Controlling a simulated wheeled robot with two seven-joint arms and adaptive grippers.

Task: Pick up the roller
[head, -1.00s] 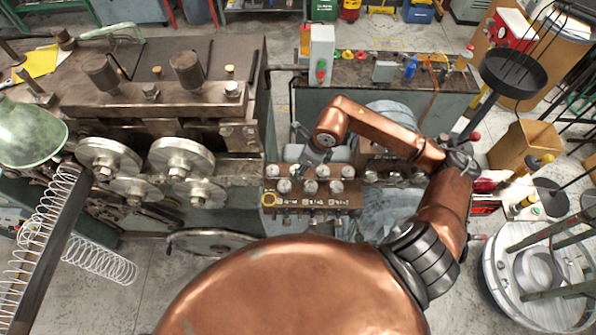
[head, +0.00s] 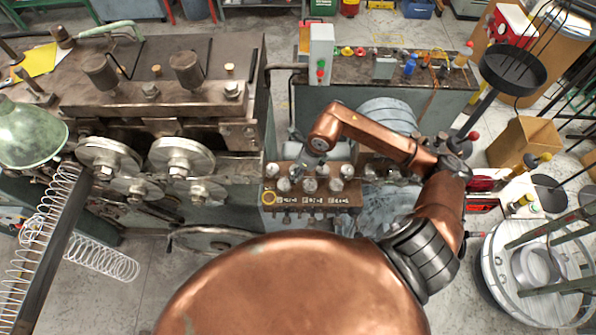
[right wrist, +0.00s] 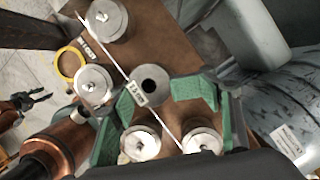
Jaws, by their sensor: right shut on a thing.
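A brown rack (head: 268,183) holds several silvery rollers on its top, in the middle of the head view. My right gripper (head: 299,172) reaches down over the rack's left part and hides some of them. In the right wrist view, the green-padded fingers of my right gripper (right wrist: 158,98) are shut on a roller (right wrist: 152,75) with a dark centre hole. Whether this roller is clear of the rack, I cannot tell. Other rollers (right wrist: 108,20) stand around it. My left gripper (right wrist: 32,99) shows small at the left edge of the right wrist view, empty, its dark fingers apart.
A large machine with round wheels (head: 182,157) stands left of the rack. A yellow ring (right wrist: 70,63) is on the rack's front edge. A control box (head: 321,55) stands behind the rack. A coiled spring (head: 103,260) is at the lower left.

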